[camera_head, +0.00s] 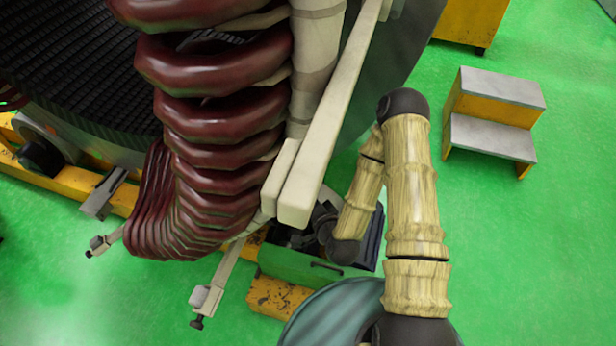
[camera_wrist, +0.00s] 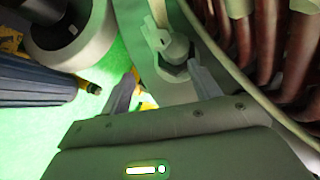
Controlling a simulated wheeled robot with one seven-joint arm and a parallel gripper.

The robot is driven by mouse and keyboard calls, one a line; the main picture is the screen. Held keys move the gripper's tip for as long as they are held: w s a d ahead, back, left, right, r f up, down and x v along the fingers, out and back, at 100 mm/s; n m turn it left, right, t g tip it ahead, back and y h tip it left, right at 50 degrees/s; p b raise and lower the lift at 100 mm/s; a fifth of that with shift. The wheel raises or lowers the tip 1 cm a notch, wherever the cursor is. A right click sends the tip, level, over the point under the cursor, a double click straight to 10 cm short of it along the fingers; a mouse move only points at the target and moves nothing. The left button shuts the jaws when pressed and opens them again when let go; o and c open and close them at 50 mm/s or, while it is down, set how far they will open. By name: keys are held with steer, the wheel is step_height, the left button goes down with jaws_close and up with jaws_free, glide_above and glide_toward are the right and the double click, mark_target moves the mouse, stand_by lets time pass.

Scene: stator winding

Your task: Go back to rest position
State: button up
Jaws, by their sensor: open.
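My gripper (camera_wrist: 163,70) shows in the wrist view with its two grey fingers apart. A grey bolt-like fitting (camera_wrist: 175,48) on a pale bracket lies just beyond and between the fingertips. I cannot tell whether the fingers touch it. The stator's dark red winding coils (camera_head: 215,120) fill the left and centre. The coils also show at the upper right of the wrist view (camera_wrist: 242,35), close to my gripper.
A yellow and grey step stool (camera_head: 490,120) stands on the green floor at the right. Two metal arms with end screws (camera_head: 205,297) stick out below the coils. A green box (camera_head: 310,265) sits under my arm.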

steer(key=s+d+r+n+g+h, duration=0.1)
steer(key=d+r+n+g+h, duration=0.2)
steer(key=d+r+n+g, duration=0.45)
steer(key=s+d+r+n+g+h, duration=0.1)
steer(key=s+d+r, duration=0.4)
steer(key=s+r, duration=0.5)
step_height(320, 180, up, 2)
steer(key=shift+s+r+g+h, duration=0.15)
steer(key=shift+g+h, duration=0.15)
steer(key=shift+g, duration=0.45)
steer(key=shift+n, duration=0.25)
